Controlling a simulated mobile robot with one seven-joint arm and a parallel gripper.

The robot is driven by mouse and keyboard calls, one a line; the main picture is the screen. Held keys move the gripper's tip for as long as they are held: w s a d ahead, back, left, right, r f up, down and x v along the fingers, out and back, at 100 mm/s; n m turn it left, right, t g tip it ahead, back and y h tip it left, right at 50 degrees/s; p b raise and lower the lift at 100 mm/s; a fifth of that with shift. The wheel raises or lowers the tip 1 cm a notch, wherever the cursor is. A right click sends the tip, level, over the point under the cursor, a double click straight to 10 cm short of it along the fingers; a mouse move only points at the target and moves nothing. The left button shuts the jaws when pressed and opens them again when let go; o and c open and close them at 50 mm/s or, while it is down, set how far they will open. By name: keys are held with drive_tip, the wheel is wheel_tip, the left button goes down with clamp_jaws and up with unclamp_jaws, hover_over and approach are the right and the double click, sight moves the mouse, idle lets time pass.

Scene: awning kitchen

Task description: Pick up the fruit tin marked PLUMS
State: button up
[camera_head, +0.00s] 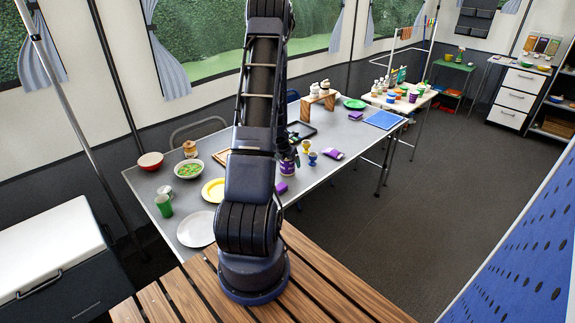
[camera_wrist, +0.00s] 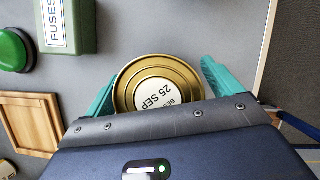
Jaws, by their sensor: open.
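In the wrist view a round tin (camera_wrist: 172,71) with a gold lid is seen from above. Its lid carries a white label with "25 SEP" on it; its side is hidden, so I cannot read a fruit name. My gripper (camera_wrist: 161,70) is open, with one teal finger to each side of the tin. I cannot tell whether either finger touches it. In the head view a dark purple can (camera_head: 287,170) stands on the table, partly behind my arm; its marking is too small to read. My gripper does not show clearly there.
In the wrist view a green box marked FUSES (camera_wrist: 69,24), a green round object (camera_wrist: 13,50) and a wooden board (camera_wrist: 30,118) lie left. The table edge is close on the right. In the head view, egg cups (camera_head: 312,158) and a purple packet (camera_head: 333,154) are near the can.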

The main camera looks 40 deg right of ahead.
drive_tip(key=c, duration=1.4)
